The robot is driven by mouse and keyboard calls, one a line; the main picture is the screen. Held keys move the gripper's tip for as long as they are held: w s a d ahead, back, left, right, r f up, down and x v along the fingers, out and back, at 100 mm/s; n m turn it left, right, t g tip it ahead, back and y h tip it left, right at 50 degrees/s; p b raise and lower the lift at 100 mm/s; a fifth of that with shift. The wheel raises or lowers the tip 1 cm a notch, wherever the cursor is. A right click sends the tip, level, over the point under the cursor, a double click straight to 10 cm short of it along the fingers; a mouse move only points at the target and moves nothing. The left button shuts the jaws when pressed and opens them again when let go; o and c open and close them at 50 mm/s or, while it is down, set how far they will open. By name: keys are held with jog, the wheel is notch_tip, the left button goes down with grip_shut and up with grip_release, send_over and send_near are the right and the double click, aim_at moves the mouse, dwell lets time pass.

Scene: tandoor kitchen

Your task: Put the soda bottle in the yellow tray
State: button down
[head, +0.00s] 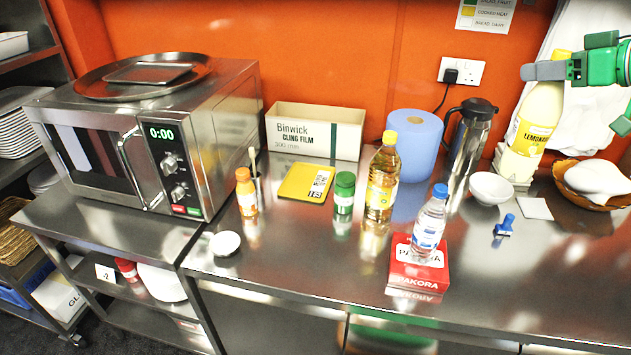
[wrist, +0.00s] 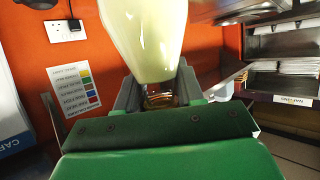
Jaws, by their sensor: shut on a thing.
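A large pale-yellow lemonade bottle (head: 532,128) with a yellow cap hangs at the right of the head view, tilted slightly. It is the only visible bottle labelled as a soft drink. My gripper (head: 556,71) is shut on its neck. In the wrist view, my gripper (wrist: 160,92) holds the neck and the pale bottle body (wrist: 142,40) extends away from the jaws. Whether the bottle's base touches anything is unclear.
The steel counter (head: 300,265) holds a clear water bottle (head: 430,222) on a red box (head: 418,270), an oil bottle (head: 382,180), a steel jug (head: 466,145) and a white bowl (head: 491,188). A microwave (head: 150,140) stands left. The front middle counter is clear.

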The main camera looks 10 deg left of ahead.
jog(key=w+a, duration=1.2)
jog(key=a, duration=0.5)
jog(key=w+a, duration=0.3)
jog(key=a, duration=2.3)
notch_tip(320, 180, down, 18)
jog(key=w+a+f, duration=0.2)
jog(key=w+f, duration=0.4)
jog(key=w+a+f, duration=0.3)
jog(key=w+f, duration=0.4)
jog(key=shift+a, duration=0.35)
